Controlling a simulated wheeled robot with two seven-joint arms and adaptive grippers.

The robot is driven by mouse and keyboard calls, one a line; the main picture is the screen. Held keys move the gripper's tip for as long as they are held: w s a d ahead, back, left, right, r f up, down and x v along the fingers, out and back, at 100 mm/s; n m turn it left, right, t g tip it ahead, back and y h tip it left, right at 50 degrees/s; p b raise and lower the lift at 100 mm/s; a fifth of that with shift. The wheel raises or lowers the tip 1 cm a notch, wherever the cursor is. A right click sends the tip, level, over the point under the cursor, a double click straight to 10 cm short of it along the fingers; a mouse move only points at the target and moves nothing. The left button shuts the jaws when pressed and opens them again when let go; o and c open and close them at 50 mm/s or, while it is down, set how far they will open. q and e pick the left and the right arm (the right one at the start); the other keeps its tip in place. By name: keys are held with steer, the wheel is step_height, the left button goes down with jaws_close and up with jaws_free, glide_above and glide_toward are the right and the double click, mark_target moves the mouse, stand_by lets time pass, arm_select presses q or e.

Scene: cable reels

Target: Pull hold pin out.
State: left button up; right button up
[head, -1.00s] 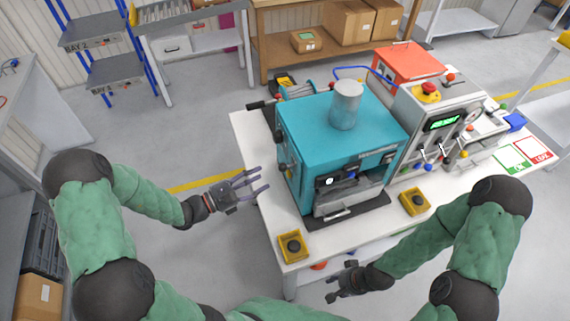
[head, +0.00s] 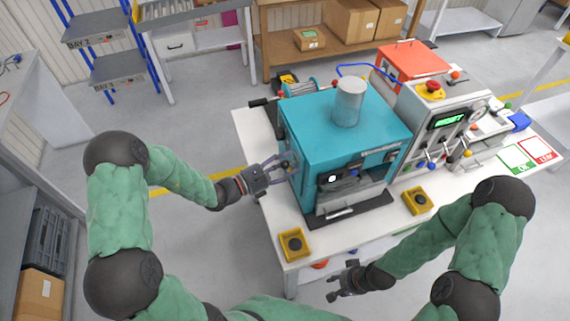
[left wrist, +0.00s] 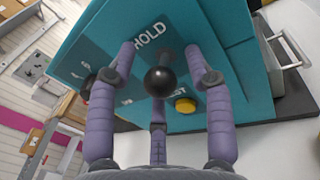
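The hold pin is a black ball knob (left wrist: 160,82) on a short shaft under the word HOLD, on the side of the teal machine (left wrist: 235,70). The machine also shows in the head view (head: 375,125). My left gripper (head: 282,166) is at the machine's left side. In the left wrist view its purple fingers (left wrist: 160,95) are spread open around the knob, with visible gaps on both sides. The tips reach close to the panel. My right gripper (head: 340,285) hangs low in front of the table; its finger opening is too small to tell.
A metal cylinder (head: 349,101) stands on the machine.

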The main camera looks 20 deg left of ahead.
arm_select(q)
jaws_close()
steer(key=v, duration=0.3)
steer(key=shift+w+a, duration=0.2)
steer(key=shift+a, duration=0.1)
steer(key=shift+o, duration=0.6)
jaws_free()
steer(key=shift+a, duration=0.1)
steer(key=shift+s, duration=0.15)
steer(key=v, duration=1.2)
